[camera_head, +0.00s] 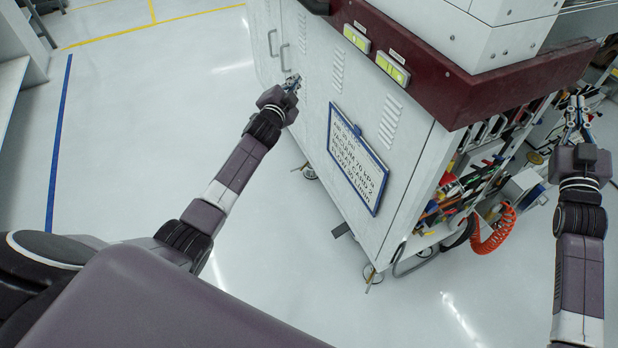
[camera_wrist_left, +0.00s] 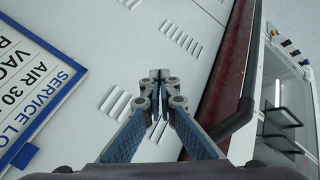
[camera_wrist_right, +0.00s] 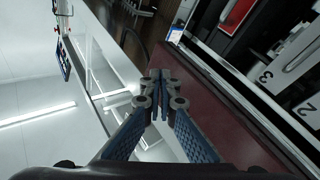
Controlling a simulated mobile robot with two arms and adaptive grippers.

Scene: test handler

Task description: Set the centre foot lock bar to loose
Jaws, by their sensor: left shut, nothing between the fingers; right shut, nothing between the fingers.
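A small dark bar (camera_head: 341,230) sticks out low at the base of the white machine cabinet (camera_head: 405,195), between two round feet; it looks like the centre foot lock bar. It is small, and its setting cannot be read. My left gripper (camera_head: 291,84) is shut and empty, in front of the louvred side panel, well above and left of the bar in the picture. In the left wrist view its fingertips (camera_wrist_left: 160,76) meet before the white panel. My right gripper (camera_head: 577,112) is shut and empty, far to the right by the tool-filled end. Neither wrist view shows the bar.
Round feet (camera_head: 308,172) (camera_head: 372,274) stand on the floor along the cabinet's lower edge. A service sign (camera_head: 356,160) hangs on the panel. A dark red ledge (camera_head: 440,75) juts out above. An orange coiled hose (camera_head: 495,235) hangs at the right. The floor in front is clear.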

